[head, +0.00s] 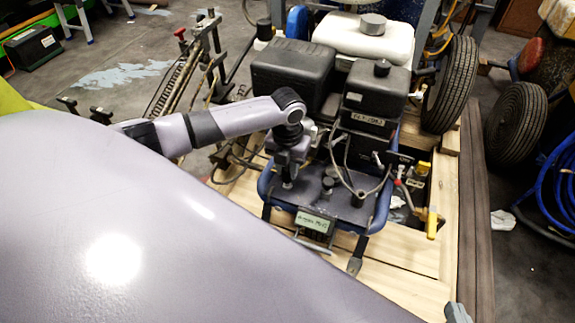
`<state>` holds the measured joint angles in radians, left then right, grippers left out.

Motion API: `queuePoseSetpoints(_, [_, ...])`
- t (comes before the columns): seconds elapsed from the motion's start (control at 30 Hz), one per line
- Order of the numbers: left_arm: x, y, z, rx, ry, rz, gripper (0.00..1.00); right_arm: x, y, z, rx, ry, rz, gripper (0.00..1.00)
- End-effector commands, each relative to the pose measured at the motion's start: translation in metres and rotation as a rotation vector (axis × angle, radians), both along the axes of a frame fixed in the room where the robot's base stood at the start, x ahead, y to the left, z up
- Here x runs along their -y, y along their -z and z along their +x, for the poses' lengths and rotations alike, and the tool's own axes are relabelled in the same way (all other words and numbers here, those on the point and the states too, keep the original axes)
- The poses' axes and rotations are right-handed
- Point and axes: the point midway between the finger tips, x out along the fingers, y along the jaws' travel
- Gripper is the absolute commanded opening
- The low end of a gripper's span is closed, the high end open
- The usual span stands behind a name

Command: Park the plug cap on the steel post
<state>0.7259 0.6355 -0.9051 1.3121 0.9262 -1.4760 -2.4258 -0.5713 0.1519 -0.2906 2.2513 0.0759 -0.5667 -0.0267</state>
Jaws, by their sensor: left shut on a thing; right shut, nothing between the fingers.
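My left gripper (287,168) points down over the left part of the machine's dark front deck (310,207). It is shut on a small dark thing, which I take to be the plug cap; the fingers mostly hide it. Dark knob-like parts stand on the deck to the right of the gripper. I cannot tell the steel post among them. Only a grey tip of what seems to be my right gripper (457,313) shows at the bottom edge, shut and empty, well away from the deck.
The black engine housing (372,98) and a white tank (363,38) rise behind the deck. Loose cables (345,165) loop beside the gripper. A yellow-handled tool (432,222) stands at the right. Bare wooden boards (405,250) lie in front. My large purple arm link covers the lower left.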

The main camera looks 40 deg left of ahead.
Motion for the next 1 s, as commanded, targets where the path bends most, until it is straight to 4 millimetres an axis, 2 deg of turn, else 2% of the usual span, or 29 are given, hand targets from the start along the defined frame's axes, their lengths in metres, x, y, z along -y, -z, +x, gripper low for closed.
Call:
queuePoseSetpoints(0.93, [0.000,0.019,0.000,0.000,0.000,0.000,0.01,0.000,0.007,0.003,0.010,0.000,-0.001,0.00])
queuePoseSetpoints(0.97, [0.000,0.019,0.000,0.000,0.000,0.000,0.31,0.000,0.007,0.003,0.010,0.001,-0.001,0.00])
queuePoseSetpoints(1.0, [0.000,0.019,0.000,0.000,0.000,0.000,0.44,0.000,0.006,0.003,0.010,0.000,-0.001,0.00])
